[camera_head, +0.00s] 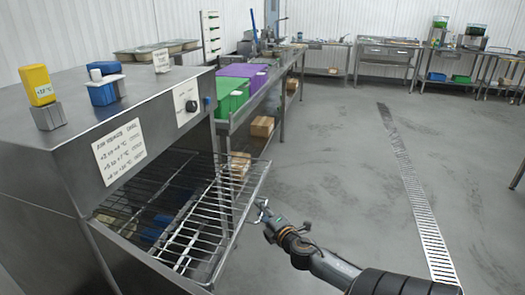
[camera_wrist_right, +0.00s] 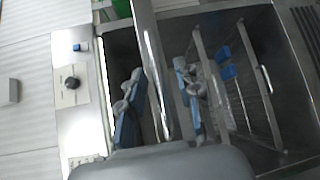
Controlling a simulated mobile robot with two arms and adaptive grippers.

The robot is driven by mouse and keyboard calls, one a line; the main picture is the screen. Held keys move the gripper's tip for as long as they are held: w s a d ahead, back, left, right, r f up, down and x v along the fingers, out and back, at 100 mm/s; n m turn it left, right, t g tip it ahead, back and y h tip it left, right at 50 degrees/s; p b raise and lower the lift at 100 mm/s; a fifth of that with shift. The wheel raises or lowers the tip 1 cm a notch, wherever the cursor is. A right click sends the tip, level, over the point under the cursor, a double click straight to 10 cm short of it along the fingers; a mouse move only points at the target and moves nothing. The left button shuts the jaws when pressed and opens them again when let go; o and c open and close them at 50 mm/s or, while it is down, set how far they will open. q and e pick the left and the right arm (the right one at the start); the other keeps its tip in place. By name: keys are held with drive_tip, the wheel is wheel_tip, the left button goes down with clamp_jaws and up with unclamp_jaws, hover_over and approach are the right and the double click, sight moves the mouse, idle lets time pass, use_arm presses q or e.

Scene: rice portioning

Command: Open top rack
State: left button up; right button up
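A steel cabinet (camera_head: 100,205) stands at the left with its front open. A wire rack (camera_head: 215,205) sticks out of the opening, level, its front edge toward the right. My right gripper (camera_head: 262,207) is at the rack's front edge. In the right wrist view my right gripper (camera_wrist_right: 158,98) has its two fingers apart, one on each side of a metal bar (camera_wrist_right: 148,50). The fingers look open, and I cannot tell whether either touches the bar. My left gripper is not in view.
A yellow bottle (camera_head: 37,85) and a blue container (camera_head: 103,88) stand on the cabinet top, near metal pans (camera_head: 150,48). A dial (camera_head: 191,105) is on the front. Green (camera_head: 230,95) and purple bins stand beyond. The floor (camera_head: 340,150) at the right is clear.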

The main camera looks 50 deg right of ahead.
drive_tip(key=v, duration=0.7)
drive_tip(key=shift+s, duration=0.25)
drive_tip(key=shift+a, duration=0.1)
